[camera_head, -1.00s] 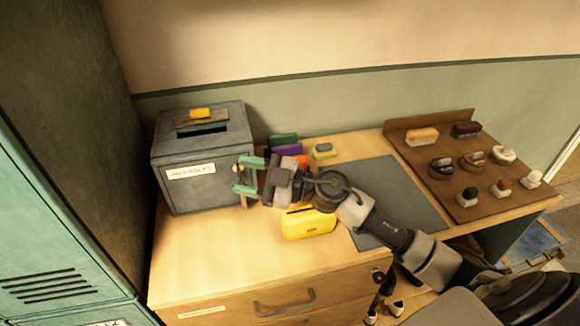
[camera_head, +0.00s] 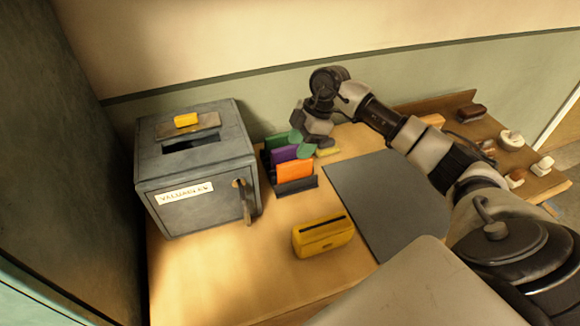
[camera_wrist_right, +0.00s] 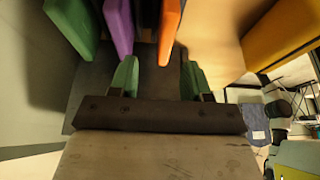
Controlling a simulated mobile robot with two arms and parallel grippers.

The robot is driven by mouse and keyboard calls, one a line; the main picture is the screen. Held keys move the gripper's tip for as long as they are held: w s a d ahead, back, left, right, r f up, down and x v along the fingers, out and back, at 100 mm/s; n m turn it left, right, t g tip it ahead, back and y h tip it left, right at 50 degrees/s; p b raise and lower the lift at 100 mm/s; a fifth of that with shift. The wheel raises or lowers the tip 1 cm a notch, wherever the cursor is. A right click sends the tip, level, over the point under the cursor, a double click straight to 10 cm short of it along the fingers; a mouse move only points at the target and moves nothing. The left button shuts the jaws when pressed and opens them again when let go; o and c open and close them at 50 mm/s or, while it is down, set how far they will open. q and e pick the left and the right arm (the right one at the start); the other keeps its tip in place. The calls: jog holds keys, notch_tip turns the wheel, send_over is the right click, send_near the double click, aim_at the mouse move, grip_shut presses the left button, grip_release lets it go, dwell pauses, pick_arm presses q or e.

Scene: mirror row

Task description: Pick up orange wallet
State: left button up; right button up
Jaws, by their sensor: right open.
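The orange wallet (camera_head: 295,171) stands upright at the front of a dark rack (camera_head: 297,187), with a purple wallet (camera_head: 284,153) and a green wallet (camera_head: 272,145) behind it. In the right wrist view the orange wallet (camera_wrist_right: 169,32) hangs into the picture from the top, beyond the fingers. My right gripper (camera_head: 303,144) is at the rack's right end, its green fingertips close to the wallets. The right wrist view shows its fingers (camera_wrist_right: 158,76) apart with nothing between them. My left gripper is not in view.
A grey metal box (camera_head: 196,175) with a slot and a yellow item (camera_head: 186,120) on top stands left of the rack. A yellow slotted box (camera_head: 323,236) stands in front. A dark mat (camera_head: 385,195) lies right. A brush board (camera_head: 480,130) is partly behind my arm.

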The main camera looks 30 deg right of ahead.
aim_at(295, 162)
jog(key=shift+s+a+f, duration=0.2)
jog(key=shift+a+f, duration=0.1)
jog(key=shift+f, duration=0.25)
jog(key=shift+s+a+f, duration=0.15)
jog(key=shift+a+f, duration=0.1)
jog(key=shift+f, duration=0.3)
jog(key=p+x, duration=0.2)
jog(key=x, duration=0.2)
jog(key=shift+w+a+f, duration=0.1)
jog(key=shift+w+f, duration=0.05)
jog(key=shift+f, duration=0.1)
jog(key=shift+a+f, duration=0.15)
jog(key=shift+f, duration=0.25)
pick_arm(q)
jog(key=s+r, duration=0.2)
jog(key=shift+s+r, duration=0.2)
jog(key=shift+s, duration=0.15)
pick_arm(e)
jog(key=shift+f, duration=0.1)
jog(key=shift+w+f, duration=0.1)
jog(key=shift+f, duration=0.05)
grip_shut()
